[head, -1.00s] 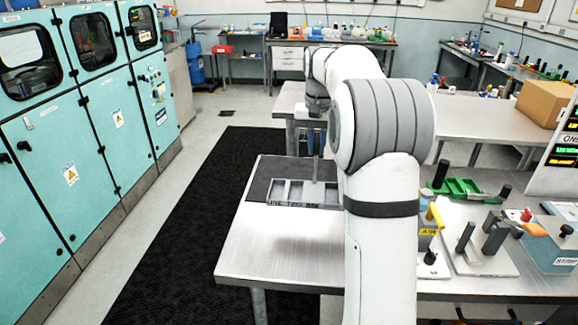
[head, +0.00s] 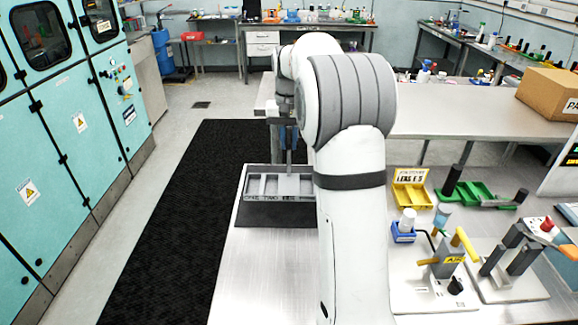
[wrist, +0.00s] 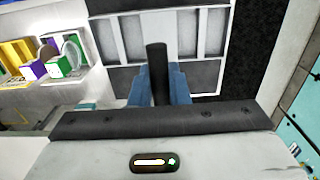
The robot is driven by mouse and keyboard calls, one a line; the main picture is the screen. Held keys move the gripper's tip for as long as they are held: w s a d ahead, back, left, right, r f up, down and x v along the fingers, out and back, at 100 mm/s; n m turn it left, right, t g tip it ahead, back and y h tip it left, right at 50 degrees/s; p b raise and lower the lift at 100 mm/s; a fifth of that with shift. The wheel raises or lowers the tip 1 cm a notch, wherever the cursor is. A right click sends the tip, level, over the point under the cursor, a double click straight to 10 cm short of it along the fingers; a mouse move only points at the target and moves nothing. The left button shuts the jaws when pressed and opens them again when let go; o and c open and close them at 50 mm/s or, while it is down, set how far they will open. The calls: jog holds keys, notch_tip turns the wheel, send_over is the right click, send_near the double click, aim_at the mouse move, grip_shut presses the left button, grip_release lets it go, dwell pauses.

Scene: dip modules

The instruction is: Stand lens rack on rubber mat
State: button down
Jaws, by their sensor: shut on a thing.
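The lens rack (head: 279,196) is a grey open frame with several compartments, lettering on its front edge and a dark upright post. My gripper (head: 289,146) is above the rack, shut on that post. In the wrist view, the blue fingers of my gripper (wrist: 158,88) close around the dark post, with the light frame of the lens rack (wrist: 136,40) beyond. The dark rubber mat (head: 275,217) lies on the bench's far left part. The rack looks upright over the mat, which shows along its front. I cannot tell whether they touch.
The steel bench (head: 262,275) is bare in front of the mat. Right of my arm stand a yellow lens box (head: 410,188), a green tray (head: 470,190) and a fixture with a yellow lever (head: 440,265). A cardboard box (head: 548,92) is on the bench behind.

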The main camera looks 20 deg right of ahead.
aim_at(289, 165)
jog(key=shift+f+p, duration=0.3)
jog(key=shift+f, duration=2.65)
jog(key=shift+f, duration=0.15)
jog(key=c, duration=1.4)
grip_release()
